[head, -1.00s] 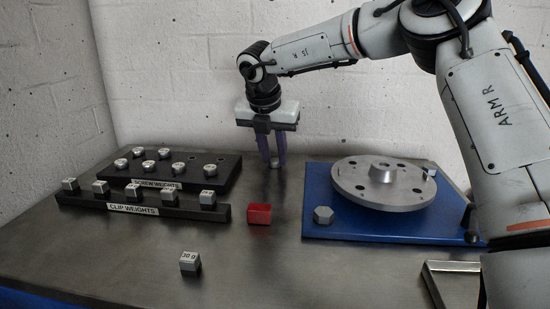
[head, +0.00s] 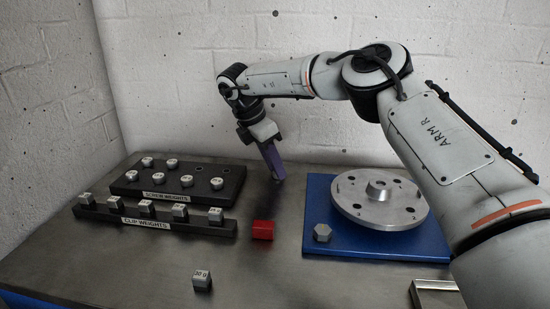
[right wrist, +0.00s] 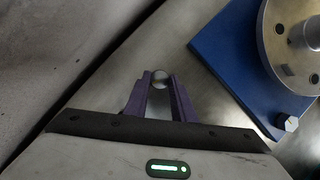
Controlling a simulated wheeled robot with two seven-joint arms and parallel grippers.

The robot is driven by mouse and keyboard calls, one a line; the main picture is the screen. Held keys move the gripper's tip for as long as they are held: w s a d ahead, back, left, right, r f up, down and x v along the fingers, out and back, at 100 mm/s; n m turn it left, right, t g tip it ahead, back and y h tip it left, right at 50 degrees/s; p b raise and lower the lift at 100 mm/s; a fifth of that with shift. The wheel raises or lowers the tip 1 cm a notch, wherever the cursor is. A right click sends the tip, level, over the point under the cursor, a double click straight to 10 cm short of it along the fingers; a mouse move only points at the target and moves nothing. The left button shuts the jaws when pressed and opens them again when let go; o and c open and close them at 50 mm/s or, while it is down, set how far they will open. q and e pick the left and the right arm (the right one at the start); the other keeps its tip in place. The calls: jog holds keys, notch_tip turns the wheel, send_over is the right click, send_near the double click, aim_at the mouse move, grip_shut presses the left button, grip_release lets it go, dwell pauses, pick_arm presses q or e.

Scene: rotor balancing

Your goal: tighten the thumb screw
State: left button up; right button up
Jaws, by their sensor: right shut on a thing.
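My right gripper (head: 278,178) is low over the bench, between the weight racks and the blue base, with its purple fingers tilted. In the right wrist view it is shut on a small round silver piece (right wrist: 160,77) at the fingertips. I cannot tell whether this piece is the thumb screw or a screw weight. A grey hexagonal knob (head: 322,232) sits on the front left corner of the blue base (head: 385,243), apart from the gripper. It also shows in the right wrist view (right wrist: 288,123). My left gripper is not in view.
The silver rotor disc (head: 345,203) lies on the blue base. The screw weights rack (head: 228,190) has two empty holes; the clip weights rack (head: 190,228) stands before it. A red block (head: 263,230) and a 30 g weight (head: 202,281) are on the bench. The front middle is mostly clear.

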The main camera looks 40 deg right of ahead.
jog(key=shift+m, duration=0.3)
jog(key=o, duration=1.1)
jog(key=shift+c, duration=0.2)
